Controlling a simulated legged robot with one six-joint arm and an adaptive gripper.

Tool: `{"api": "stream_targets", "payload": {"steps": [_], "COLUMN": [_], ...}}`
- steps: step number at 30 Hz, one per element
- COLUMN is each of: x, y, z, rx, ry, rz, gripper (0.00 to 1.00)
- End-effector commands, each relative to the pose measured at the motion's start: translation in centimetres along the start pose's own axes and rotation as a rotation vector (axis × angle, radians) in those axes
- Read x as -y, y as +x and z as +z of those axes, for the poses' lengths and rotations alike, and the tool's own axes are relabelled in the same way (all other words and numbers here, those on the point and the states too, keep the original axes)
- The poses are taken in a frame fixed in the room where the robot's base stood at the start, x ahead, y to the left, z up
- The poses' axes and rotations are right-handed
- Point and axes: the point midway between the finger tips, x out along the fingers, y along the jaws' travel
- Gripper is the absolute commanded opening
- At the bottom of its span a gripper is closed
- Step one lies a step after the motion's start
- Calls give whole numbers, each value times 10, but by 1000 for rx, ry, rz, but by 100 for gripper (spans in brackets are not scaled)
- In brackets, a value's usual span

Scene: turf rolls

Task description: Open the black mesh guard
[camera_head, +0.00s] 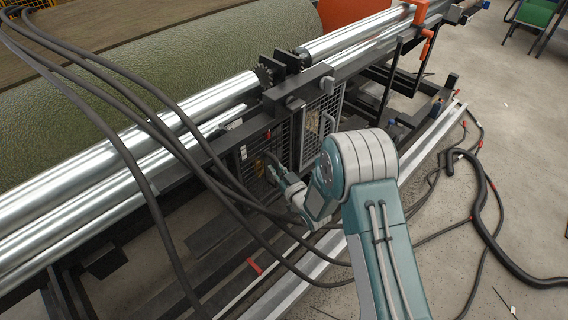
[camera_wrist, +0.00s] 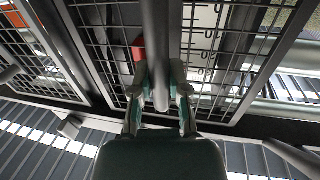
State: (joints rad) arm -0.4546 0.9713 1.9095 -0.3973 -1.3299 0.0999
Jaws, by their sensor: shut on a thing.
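In the head view, my gripper (camera_head: 272,166) is at the left panel, partly hidden by my wrist. I cannot tell whether the guard stands ajar.
Shiny steel rollers (camera_head: 105,205) and a large green turf roll (camera_head: 200,75) lie above and behind the guard. Black cables (camera_head: 130,165) hang across the left side, near my arm. A thick black hose (camera_head: 490,225) lies on the open concrete floor at right.

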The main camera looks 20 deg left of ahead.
Motion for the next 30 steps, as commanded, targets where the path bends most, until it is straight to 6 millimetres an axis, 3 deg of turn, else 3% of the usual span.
{"api": "stream_targets", "payload": {"steps": [1, 6, 15, 22, 30], "x": [17, 66, 139, 168, 174], "y": [-2, -12, -27, -32, -34], "z": [0, 0, 0, 0, 0], "rx": [2, 2, 0, 0, -2], "ry": [1, -1, -1, 0, 0], "rz": [-10, -13, -11, -8, -5], "gripper": [0, 0, 0, 0, 0]}}
